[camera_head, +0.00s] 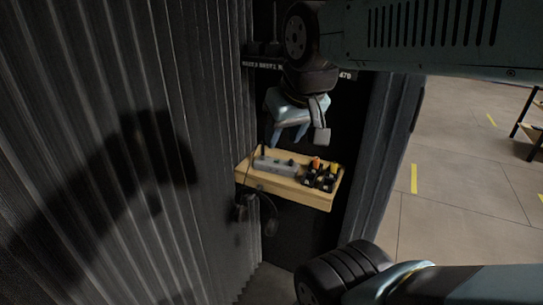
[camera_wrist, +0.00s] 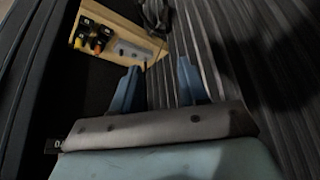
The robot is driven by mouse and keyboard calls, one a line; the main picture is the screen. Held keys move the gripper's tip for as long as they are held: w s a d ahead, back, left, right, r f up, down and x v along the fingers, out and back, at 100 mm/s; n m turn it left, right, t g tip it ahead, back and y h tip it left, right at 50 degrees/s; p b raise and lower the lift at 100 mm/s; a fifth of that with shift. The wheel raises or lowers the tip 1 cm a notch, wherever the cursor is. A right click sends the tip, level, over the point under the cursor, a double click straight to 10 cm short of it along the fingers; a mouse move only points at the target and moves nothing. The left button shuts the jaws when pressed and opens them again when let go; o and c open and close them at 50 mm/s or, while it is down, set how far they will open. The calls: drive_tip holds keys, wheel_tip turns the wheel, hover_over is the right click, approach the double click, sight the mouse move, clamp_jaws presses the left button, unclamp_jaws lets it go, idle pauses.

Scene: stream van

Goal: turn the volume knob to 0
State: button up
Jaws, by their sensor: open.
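A small grey box with dark knobs (camera_head: 275,166) lies on a wooden shelf (camera_head: 295,191) inside the van. A dark knob (camera_head: 291,162) stands up near its right end; which one is the volume knob and its setting are too small to tell. My gripper (camera_head: 287,140) is open and empty, a little above and behind the box, with its fingers pointing down. In the wrist view, the two blue fingers of my gripper (camera_wrist: 158,78) are spread apart, and the grey box (camera_wrist: 132,52) shows beyond them at the upper left, apart from the fingers.
Black holders with an orange-topped item (camera_head: 316,163) and a yellow-topped item (camera_head: 333,170) stand right of the box. Headphones (camera_head: 257,208) hang at the shelf's front left. A corrugated wall (camera_head: 130,80) runs along the left. Open floor (camera_head: 460,190) lies outside, right.

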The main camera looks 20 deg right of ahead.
drive_tip(key=shift+w+a, duration=0.1)
drive_tip(key=shift+a, duration=0.15)
drive_tip(key=m+g+y, duration=0.1)
drive_tip(key=m+y, duration=0.1)
drive_tip(key=m, duration=3)
hover_over(292, 160)
drive_tip(key=s+d, duration=0.2)
drive_tip(key=s, duration=0.3)
wheel_tip(292, 160, down, 13)
drive_tip(key=x, duration=1.3)
drive_tip(key=shift+s+d+f, duration=0.1)
drive_tip(key=shift+d+f, duration=0.05)
drive_tip(key=shift+f, duration=0.25)
